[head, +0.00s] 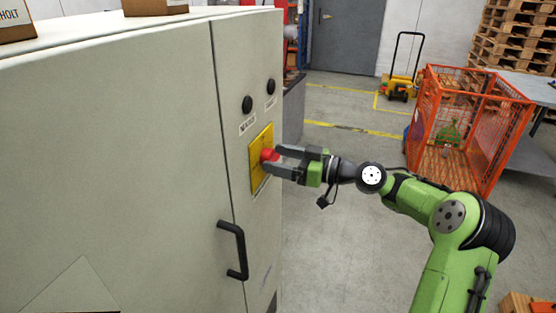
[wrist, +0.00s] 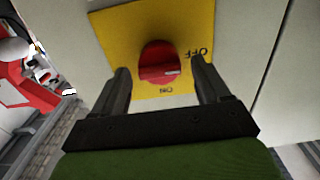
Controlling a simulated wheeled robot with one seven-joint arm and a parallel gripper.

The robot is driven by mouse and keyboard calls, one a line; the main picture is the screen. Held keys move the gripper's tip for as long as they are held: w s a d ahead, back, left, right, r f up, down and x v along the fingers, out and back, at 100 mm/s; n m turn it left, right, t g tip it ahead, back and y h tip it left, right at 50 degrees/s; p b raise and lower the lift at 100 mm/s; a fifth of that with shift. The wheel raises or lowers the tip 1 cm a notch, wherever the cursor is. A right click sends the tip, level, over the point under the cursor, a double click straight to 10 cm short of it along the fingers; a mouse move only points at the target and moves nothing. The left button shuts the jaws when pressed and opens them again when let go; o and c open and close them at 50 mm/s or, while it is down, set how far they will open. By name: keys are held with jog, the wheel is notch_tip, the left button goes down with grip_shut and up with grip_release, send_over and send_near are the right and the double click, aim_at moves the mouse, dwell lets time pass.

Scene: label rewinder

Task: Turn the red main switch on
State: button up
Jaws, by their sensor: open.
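The red main switch (head: 268,155) sits on a yellow plate (head: 261,144) on the cabinet's narrow side. In the wrist view the red switch (wrist: 158,62) shows a light mark on its handle. The yellow plate (wrist: 118,40) carries the words OFF at the right and ON at the bottom, seen upside down. My gripper (head: 277,161) is open at the switch, with one finger on each side of it. In the wrist view the fingertips (wrist: 160,72) stand left and right of the switch; I cannot tell whether they touch it.
The pale cabinet (head: 120,150) has two black knobs (head: 247,104) above the plate and a black handle (head: 234,250) below left. An orange mesh cage (head: 465,130) stands at the right, with a yellow cart (head: 398,88) behind. The grey floor (head: 330,225) between is free.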

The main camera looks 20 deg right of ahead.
jog(key=shift+w+a, duration=0.25)
jog(key=shift+a, duration=0.1)
jog(key=c, duration=1)
